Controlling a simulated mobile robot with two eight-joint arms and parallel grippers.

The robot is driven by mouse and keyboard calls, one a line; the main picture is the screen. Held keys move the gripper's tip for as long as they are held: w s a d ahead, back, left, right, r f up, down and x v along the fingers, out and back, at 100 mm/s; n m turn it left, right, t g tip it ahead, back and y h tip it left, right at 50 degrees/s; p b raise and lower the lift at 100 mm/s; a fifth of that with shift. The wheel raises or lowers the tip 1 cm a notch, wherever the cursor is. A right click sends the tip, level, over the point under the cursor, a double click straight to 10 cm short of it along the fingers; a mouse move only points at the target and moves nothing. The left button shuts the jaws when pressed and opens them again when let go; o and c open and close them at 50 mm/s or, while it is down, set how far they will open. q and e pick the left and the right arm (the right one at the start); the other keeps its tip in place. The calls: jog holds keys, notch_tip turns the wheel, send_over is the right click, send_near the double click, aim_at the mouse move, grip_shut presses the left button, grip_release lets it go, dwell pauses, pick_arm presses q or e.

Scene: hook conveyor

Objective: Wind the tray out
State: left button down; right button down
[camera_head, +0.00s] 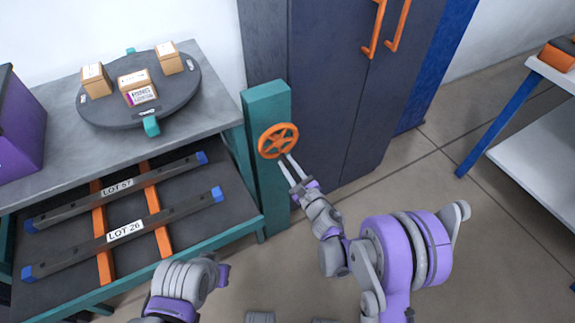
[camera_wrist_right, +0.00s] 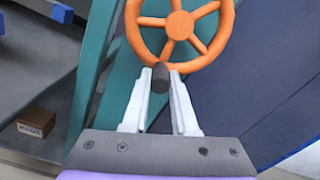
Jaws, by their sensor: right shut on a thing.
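An orange handwheel (camera_head: 278,140) with spokes sits on the teal post at the right end of the bench. It also shows in the right wrist view (camera_wrist_right: 179,25), with a dark knob (camera_wrist_right: 160,77) at its lower rim. My right gripper (camera_head: 288,161) is shut on the knob, with a finger on each side of it. The tray (camera_head: 75,270), dark with a teal edge, juts out from under the bench top. It bears two dark bars with blue ends, labelled LOT 57 (camera_head: 118,188) and LOT 26 (camera_head: 125,231), across orange strips. My left gripper (camera_head: 224,274) is at the lower edge, its fingers not clearly shown.
A grey turntable (camera_head: 105,115) with three cardboard boxes stands on the bench top, beside a purple bin (camera_head: 18,130). A dark cabinet (camera_head: 335,90) with orange handles stands behind the post. A white shelf table (camera_head: 540,150) is at the right. The floor between is clear.

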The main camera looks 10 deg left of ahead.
jog(key=c, duration=0.7)
grip_release()
jog(key=v, duration=1.1)
jog(key=shift+w, duration=0.15)
